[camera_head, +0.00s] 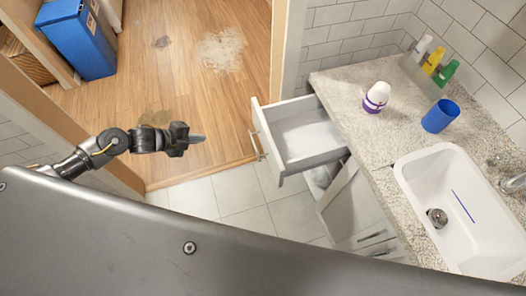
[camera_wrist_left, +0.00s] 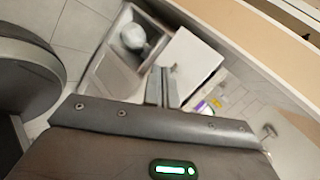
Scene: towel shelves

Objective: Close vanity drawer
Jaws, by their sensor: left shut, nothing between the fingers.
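The vanity drawer (camera_head: 303,135) is white, empty inside as far as I can see, and pulled open to the left from under the counter in the head view. Its front panel carries a metal handle (camera_head: 255,146). My left gripper (camera_head: 197,139) is shut and empty, to the left of the drawer front and apart from it. In the left wrist view my left gripper's fingers (camera_wrist_left: 162,86) show in the middle, blurred, with white vanity parts beyond. My right gripper is in neither view.
The speckled counter (camera_head: 345,90) holds a white and purple container (camera_head: 376,97), a blue cup (camera_head: 440,116), several bottles and a white sink (camera_head: 440,190). A cabinet door (camera_head: 352,205) stands open below the drawer. A blue bin (camera_head: 77,40) stands at the upper left.

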